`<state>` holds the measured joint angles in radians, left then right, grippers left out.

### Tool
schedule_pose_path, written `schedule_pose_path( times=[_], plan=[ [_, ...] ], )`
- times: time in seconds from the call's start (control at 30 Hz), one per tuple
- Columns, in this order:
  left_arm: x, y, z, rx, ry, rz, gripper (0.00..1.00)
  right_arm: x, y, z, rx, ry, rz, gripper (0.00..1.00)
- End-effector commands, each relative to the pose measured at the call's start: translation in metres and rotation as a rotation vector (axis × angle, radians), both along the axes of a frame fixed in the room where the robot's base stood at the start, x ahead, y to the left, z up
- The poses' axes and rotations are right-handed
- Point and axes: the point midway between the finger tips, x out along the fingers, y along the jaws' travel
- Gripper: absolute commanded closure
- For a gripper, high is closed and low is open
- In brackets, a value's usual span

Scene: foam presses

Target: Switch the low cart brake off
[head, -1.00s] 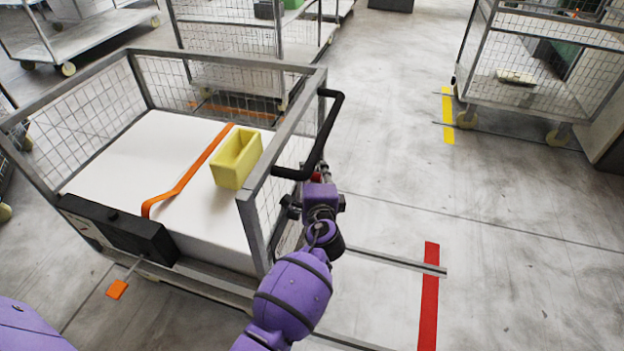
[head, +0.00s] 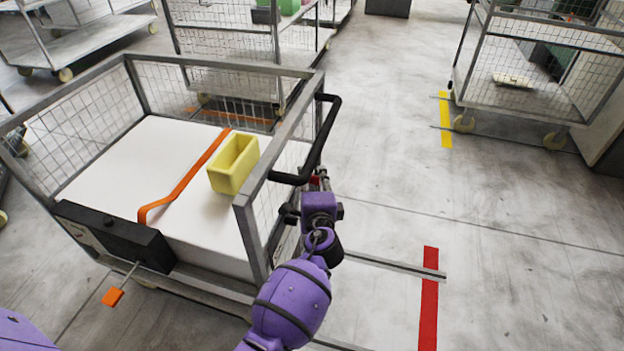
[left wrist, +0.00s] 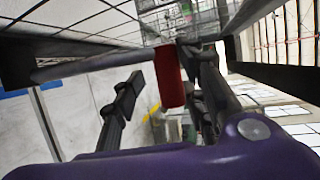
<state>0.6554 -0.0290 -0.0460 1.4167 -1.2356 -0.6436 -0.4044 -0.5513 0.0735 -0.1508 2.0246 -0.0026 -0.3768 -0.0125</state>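The low cart (head: 280,105) is a grey mesh-sided cart at the left of the head view, with a black push handle (head: 328,135) on its right end. A red grip (left wrist: 168,76) on a grey rod shows in the left wrist view. A small bit of this red shows in the head view (head: 315,181), beside the handle. My left gripper (head: 318,180) is at that end of the cart, its fingers largely hidden in the head view. In the left wrist view its fingers (left wrist: 168,82) are apart. The red grip appears between them, closer to the right finger. My right gripper is not in view.
The cart holds a white block (head: 110,175), an orange strap (head: 185,180) and a yellow box (head: 233,163). A black box (head: 115,235) with an orange-tipped rod (head: 113,297) is on its near side. Another mesh cart (head: 520,85) stands back right. The floor on the right is clear.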

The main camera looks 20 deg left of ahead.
Motion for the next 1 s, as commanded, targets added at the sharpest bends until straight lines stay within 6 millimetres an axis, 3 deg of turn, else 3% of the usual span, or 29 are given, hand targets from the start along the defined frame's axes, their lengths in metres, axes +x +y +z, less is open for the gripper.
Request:
schedule_pose_path(
  times=[0.27, 0.7, 1.0],
  plan=[
    [-0.006, -0.003, 0.006, 0.003, -0.007, -0.001, 0.62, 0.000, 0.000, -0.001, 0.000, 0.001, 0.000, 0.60],
    [-0.085, -0.033, 0.020, -0.001, -0.004, 0.000, 0.62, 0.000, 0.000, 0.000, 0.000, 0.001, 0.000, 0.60],
    [-0.109, -0.042, 0.026, 0.001, -0.004, 0.000, 0.62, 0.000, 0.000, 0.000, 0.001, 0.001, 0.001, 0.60]
  ],
)
